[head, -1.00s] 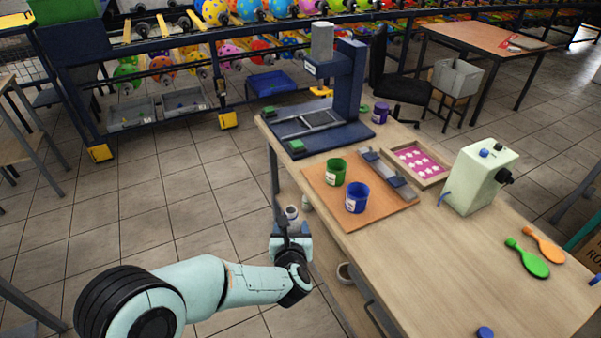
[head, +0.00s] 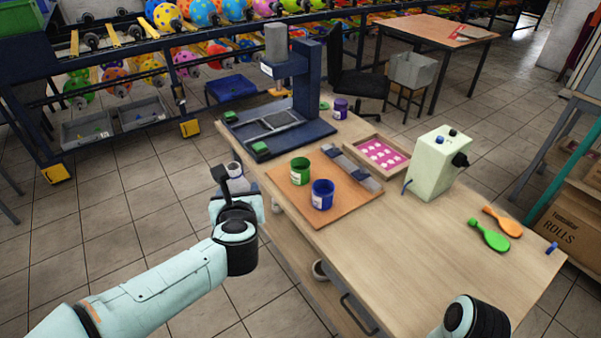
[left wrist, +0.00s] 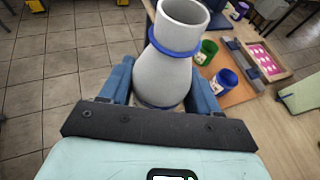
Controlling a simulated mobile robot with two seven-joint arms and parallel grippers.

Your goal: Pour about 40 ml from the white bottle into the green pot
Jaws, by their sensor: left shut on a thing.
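My left gripper (head: 234,184) is shut on the white bottle (head: 236,172), at the table's left edge. In the left wrist view the bottle (left wrist: 162,75) stands between the fingers, wide-mouthed, with a blue ring round its neck. It looks roughly upright. The green pot (head: 300,170) stands upright on an orange-brown board, to the right of the bottle and apart from it; it also shows in the left wrist view (left wrist: 206,52). The bottle's contents cannot be made out. Part of my right arm shows at the bottom right, but its gripper is not in view.
A blue pot (head: 322,194) stands close to the green pot on the board (head: 345,206). A dark blue press (head: 290,90) is behind them. A pale green machine (head: 436,162) and two paddles (head: 490,236) are to the right. The table's front middle is clear.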

